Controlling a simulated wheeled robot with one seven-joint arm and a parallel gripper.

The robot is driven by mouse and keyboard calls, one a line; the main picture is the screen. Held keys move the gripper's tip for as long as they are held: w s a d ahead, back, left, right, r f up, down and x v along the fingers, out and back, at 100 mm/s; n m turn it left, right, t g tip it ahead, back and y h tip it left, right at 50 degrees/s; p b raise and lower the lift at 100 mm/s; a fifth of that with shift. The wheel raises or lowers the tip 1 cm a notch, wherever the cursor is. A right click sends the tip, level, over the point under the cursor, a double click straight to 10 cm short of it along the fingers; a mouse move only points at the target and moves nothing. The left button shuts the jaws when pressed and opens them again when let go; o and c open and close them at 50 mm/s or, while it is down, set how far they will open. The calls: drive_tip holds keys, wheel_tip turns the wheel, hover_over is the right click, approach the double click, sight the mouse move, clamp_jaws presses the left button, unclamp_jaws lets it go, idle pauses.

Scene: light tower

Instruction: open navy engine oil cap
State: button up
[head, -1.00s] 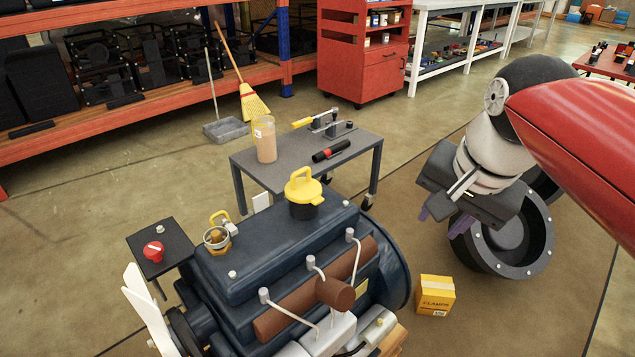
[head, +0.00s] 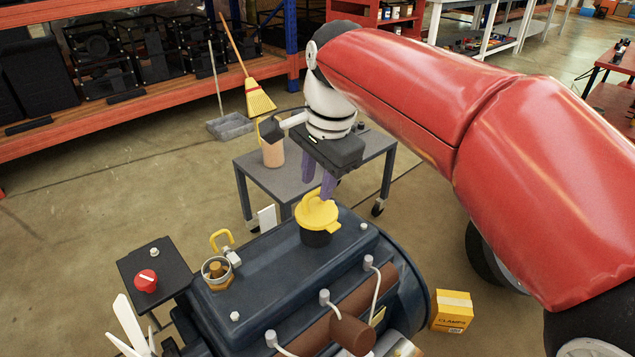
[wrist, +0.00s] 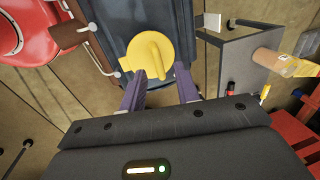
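The navy engine (head: 270,262) stands in the foreground of the head view. A yellow cap (head: 317,212) with a raised grip bar sits on a black neck on top of it. The cap also shows in the wrist view (wrist: 150,56), ahead of and between my fingers. My gripper (head: 318,187) hangs just above and behind the cap, with purple fingers pointing down. In the wrist view my gripper (wrist: 159,88) has its fingers apart with nothing between the tips. In the head view the fingertips overlap the cap's top edge, so contact is hard to judge.
A brass filler neck (head: 216,270) with a yellow-handled part beside it is on the engine's left. A red knob (head: 146,281) sits on a black side plate. A grey cart (head: 285,185) stands behind the engine. A yellow box (head: 452,311) lies on the floor to the right.

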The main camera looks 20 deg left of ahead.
drive_tip(key=shift+a+f, duration=0.1)
drive_tip(key=shift+f, duration=0.3)
clamp_jaws()
